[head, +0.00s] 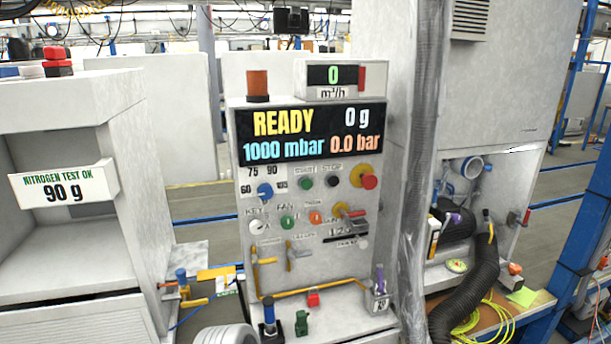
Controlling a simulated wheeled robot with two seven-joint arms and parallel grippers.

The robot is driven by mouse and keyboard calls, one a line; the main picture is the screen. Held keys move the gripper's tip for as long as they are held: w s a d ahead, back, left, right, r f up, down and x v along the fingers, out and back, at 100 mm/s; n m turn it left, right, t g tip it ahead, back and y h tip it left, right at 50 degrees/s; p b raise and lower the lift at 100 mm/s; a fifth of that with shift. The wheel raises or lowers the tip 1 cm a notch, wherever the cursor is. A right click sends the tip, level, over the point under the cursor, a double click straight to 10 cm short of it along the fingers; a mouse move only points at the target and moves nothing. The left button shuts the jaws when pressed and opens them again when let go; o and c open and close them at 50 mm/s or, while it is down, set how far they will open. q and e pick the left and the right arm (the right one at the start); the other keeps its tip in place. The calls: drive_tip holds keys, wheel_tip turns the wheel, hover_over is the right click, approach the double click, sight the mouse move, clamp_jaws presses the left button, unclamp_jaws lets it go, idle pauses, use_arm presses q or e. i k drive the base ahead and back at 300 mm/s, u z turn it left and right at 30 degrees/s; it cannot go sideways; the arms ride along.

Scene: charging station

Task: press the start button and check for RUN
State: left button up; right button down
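The control panel (320,240) stands upright in the middle of the head view. Its display (310,133) reads READY in yellow, 0 g, 1000 mbar and 0.0 bar; RUN does not show. The start button (306,183) is a small green button under a START label. A black stop button (333,181) sits just to its right. Neither gripper is in view, and nothing covers the start button.
A red emergency knob (369,181) sticks out right of the stop button. Below are a blue selector knob (265,191), a key switch (258,227) and yellow valve handles. A grey vertical pipe (424,150) stands close on the right. A black hose (478,290) lies beyond it.

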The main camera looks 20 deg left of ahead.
sight(307, 183)
drive_tip(key=u, duration=0.75)
drive_tip(key=i, duration=0.85)
drive_tip(key=u, duration=0.95)
